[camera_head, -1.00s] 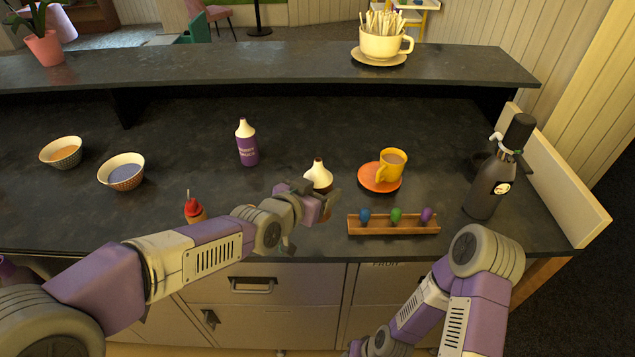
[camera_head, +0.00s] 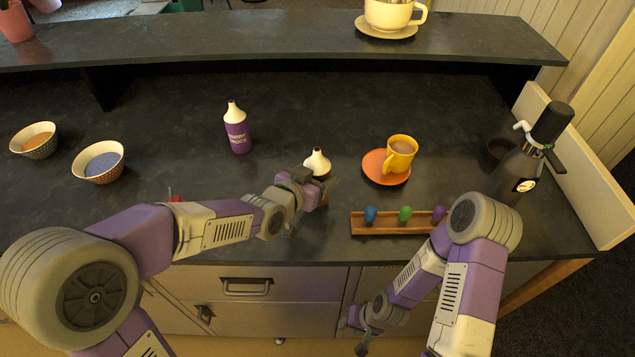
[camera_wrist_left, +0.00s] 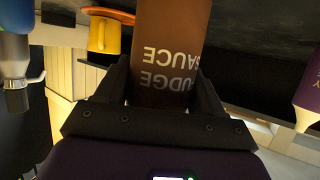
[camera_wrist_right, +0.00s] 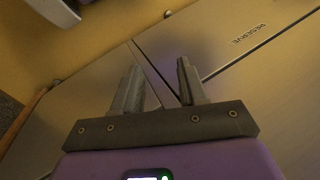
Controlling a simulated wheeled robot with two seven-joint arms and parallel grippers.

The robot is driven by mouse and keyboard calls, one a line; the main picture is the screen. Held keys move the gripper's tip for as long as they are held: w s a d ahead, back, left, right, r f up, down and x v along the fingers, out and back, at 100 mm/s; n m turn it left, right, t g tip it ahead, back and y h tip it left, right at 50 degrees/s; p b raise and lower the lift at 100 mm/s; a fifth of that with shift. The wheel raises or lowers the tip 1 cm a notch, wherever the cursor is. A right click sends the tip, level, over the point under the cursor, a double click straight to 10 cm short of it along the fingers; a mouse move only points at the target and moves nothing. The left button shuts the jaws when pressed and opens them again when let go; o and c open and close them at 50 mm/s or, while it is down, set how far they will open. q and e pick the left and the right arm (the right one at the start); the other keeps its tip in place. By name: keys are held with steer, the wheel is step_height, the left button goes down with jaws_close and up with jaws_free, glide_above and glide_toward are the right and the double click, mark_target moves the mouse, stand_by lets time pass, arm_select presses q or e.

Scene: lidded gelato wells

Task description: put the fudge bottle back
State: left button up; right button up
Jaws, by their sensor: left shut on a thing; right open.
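The fudge bottle (camera_head: 317,163) has a white cone top and a brown body. In the left wrist view its brown body (camera_wrist_left: 167,60) reads "FUDGE SAUCE", upside down in the picture. My left gripper (camera_head: 318,184) is shut around this body, one finger on each side. I cannot tell whether its base touches the counter. A purple-and-white sauce bottle (camera_head: 236,130) stands upright behind and left of it. A red bottle (camera_head: 174,198) is mostly hidden behind my left arm. My right gripper (camera_wrist_right: 157,88) is open and empty, low by the drawer fronts.
An orange saucer (camera_head: 373,172) with a yellow cup (camera_head: 400,153) stands right of the fudge bottle. A wooden rack (camera_head: 390,229) with coloured pieces lies nearer the front edge. A dark dispenser (camera_head: 518,172) stands at right, two bowls (camera_head: 98,162) at left. The middle back counter is clear.

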arm_select(q)
steer(key=shift+f, duration=0.95)
steer(key=shift+f+b, duration=0.2)
steer(key=shift+b, duration=0.2)
steer(key=o, duration=1)
steer(key=shift+r, duration=0.1)
steer(key=shift+o, duration=0.2)
steer(key=shift+r+p, duration=0.25)
steer(key=shift+p, duration=0.15)
steer(key=p+v, duration=0.1)
steer(key=v, duration=1.1)
